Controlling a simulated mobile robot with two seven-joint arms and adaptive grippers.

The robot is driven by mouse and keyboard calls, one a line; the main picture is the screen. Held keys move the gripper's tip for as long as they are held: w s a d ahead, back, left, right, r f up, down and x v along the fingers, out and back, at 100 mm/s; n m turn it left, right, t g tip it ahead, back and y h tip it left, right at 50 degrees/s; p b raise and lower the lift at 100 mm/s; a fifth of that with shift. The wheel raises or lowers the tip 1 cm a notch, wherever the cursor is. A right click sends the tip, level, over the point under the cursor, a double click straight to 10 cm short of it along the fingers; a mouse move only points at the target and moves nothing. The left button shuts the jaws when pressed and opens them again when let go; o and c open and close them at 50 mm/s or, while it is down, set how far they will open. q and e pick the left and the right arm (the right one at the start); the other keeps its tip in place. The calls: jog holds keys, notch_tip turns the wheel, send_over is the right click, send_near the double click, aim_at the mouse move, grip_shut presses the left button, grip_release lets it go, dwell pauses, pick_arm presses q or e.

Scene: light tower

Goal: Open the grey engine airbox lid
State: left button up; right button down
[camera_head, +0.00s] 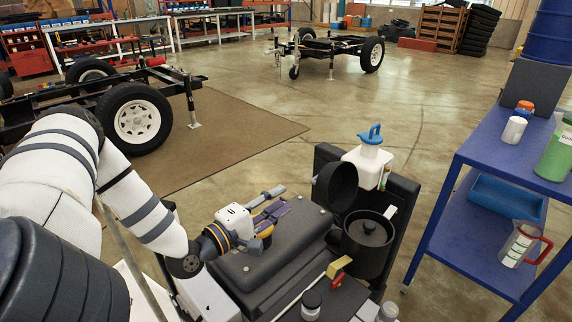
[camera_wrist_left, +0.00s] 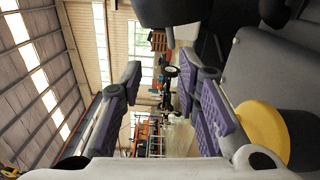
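The dark grey engine cover (camera_head: 285,252) fills the lower middle of the head view. To its right is a round dark grey housing (camera_head: 367,262) with a cylinder (camera_head: 369,232) inside. A round dark lid (camera_head: 338,187) stands tilted up at the housing's back left, so the housing looks open. My left gripper (camera_head: 272,205) is above the engine cover, left of the round lid. Its purple-padded fingers are apart in the left wrist view (camera_wrist_left: 168,88), with nothing between them. A yellow cap (camera_wrist_left: 263,132) is beside the lower finger there. My right gripper is not in view.
A white jug with a blue top (camera_head: 369,160) stands behind the round housing. A yellow handle (camera_head: 338,266) and red part are at the engine's front. A blue shelf cart (camera_head: 480,145) with bottles stands right. Open floor lies between engine and cart.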

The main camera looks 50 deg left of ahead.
pick_arm(q)
jog(key=s, duration=0.3)
jog(key=s+p, duration=0.1)
jog(key=shift+s+d, duration=0.25)
jog(key=shift+d, duration=0.1)
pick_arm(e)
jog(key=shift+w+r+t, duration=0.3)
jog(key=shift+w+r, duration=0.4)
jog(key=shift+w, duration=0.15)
